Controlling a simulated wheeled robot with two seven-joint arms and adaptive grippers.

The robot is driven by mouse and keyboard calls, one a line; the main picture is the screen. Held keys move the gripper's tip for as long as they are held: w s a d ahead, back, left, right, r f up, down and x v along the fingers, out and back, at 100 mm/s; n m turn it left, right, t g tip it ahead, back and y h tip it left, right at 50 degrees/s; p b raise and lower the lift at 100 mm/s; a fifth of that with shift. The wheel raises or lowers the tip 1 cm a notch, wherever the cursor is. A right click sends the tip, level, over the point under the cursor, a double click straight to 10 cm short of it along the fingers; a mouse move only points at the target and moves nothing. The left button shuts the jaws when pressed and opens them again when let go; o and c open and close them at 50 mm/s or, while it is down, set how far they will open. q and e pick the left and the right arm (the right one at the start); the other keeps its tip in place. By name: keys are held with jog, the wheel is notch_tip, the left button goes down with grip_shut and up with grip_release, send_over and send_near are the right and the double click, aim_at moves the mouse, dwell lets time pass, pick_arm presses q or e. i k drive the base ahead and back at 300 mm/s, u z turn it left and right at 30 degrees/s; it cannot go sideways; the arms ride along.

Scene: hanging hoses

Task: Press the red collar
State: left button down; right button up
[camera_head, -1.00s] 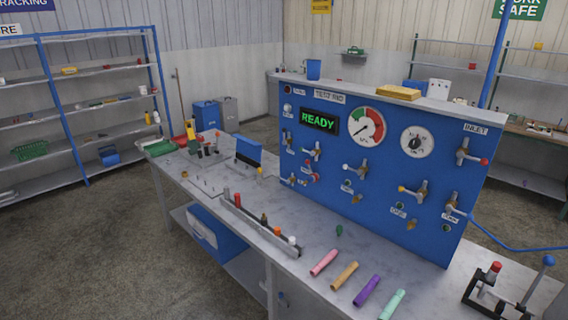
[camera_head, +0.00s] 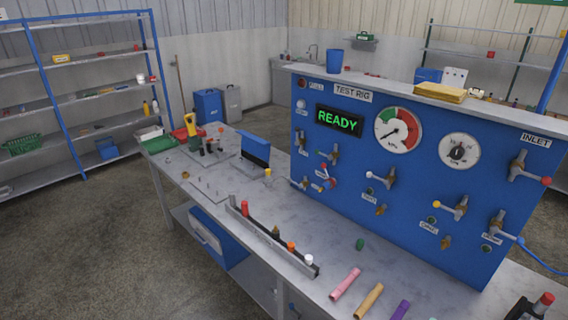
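Several red parts show, and I cannot tell which one is the red collar. A red cylinder (camera_head: 245,208) stands upright near the left end of a narrow grey rack (camera_head: 272,241) on the bench. A red cap (camera_head: 543,301) tops a dark fixture at the lower right, partly cut off by the frame. Neither of my grippers is in view.
A pink tube (camera_head: 345,284), a tan tube (camera_head: 368,301) and a purple tube (camera_head: 400,311) lie at the bench's front. A green piece (camera_head: 360,244) lies near the panel. The display (camera_head: 338,121) reads READY. Open floor (camera_head: 90,250) lies left of the bench.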

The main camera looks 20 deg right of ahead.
aim_at(324, 165)
jog(key=i, duration=0.65)
jog(key=z, duration=0.95)
jog(key=i, duration=0.5)
jog(key=z, duration=0.6)
